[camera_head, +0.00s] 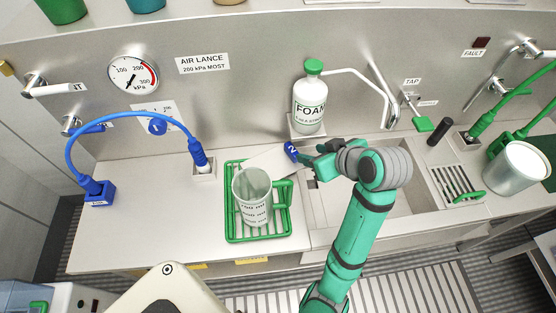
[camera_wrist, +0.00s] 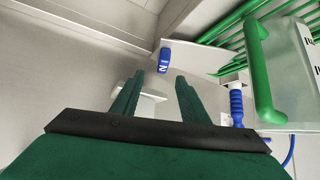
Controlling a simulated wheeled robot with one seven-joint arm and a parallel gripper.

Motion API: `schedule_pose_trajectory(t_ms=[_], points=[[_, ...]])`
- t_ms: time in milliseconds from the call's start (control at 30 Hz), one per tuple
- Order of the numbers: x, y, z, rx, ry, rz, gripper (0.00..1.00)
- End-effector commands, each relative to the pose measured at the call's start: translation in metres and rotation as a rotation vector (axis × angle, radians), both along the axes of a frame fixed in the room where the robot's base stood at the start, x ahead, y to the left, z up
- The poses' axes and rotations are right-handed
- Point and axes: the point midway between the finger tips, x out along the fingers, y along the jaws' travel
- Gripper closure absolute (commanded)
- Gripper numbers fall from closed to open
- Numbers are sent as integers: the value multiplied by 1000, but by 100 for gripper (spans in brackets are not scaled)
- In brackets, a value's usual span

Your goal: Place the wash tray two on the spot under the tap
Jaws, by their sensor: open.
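Wash tray two appears to be the pale flat piece (camera_head: 268,161) with a blue tag marked 2 (camera_head: 291,151), partly behind the measuring jug (camera_head: 252,197). The tag also shows in the wrist view (camera_wrist: 163,60), just beyond my fingertips. My gripper (camera_head: 306,158) is open, reaching left toward the tag, with a gap to it. In the wrist view its fingers (camera_wrist: 161,85) have nothing clasped between them. The bent spout (camera_head: 385,108) hangs over the sink (camera_head: 322,200). My arm hides part of the basin, and I cannot make out a marked spot under the tap.
The jug stands on a green rack (camera_head: 232,222) left of the sink. A foam bottle (camera_head: 310,103) stands behind my gripper. A blue hose (camera_head: 150,117) arches at left. A metal pot (camera_head: 514,168) and drain grate (camera_head: 455,184) are at right.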

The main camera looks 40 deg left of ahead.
Motion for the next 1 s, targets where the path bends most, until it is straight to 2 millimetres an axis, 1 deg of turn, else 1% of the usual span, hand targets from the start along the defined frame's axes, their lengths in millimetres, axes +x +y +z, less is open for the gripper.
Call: schedule_pose_trajectory(t_ms=[367,500,733,933,1000], points=[[4,18,-19,1,4,0,59],[8,30,-32,1,5,-1,59],[10,39,-41,0,4,-4,59],[9,61,-59,1,5,-1,59],[12,66,-65,0,4,-3,59]])
